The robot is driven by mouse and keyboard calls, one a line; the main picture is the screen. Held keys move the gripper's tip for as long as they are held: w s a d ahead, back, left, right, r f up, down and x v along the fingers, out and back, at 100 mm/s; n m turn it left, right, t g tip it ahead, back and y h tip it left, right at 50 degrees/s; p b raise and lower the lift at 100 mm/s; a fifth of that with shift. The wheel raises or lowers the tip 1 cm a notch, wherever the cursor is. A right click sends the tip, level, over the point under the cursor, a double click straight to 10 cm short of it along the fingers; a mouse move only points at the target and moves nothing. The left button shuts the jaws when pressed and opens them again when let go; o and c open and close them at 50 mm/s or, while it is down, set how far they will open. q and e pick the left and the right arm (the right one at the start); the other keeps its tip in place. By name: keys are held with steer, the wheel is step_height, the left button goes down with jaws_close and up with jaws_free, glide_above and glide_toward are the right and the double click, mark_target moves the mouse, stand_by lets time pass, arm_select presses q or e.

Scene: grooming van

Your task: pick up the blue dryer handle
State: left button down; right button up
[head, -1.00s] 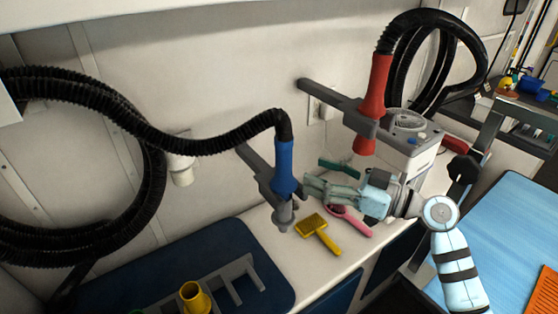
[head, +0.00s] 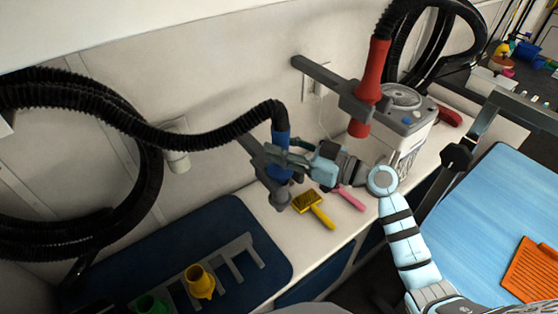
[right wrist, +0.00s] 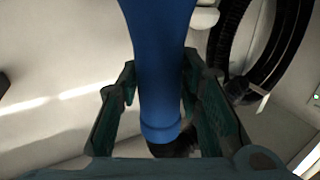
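The blue dryer handle (head: 281,139) hangs nose down in a grey wall bracket (head: 258,160), with a black hose rising from its top. My right gripper (head: 274,160) has come in from the right, its fingers around the middle of the handle and hiding part of it. In the right wrist view the blue handle (right wrist: 162,75) stands between the two dark green fingers (right wrist: 162,100). The fingers look spread, with narrow gaps beside the handle; firm contact is not visible. My left gripper is not in view.
A yellow brush (head: 313,210) and a pink brush (head: 348,197) lie on the counter just below. A red dryer handle (head: 370,85) hangs to the right above a grey-white machine (head: 402,120). A blue mat (head: 215,225) with yellow and green nozzles is at front left.

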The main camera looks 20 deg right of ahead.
steer(key=shift+w, duration=0.1)
jaws_close()
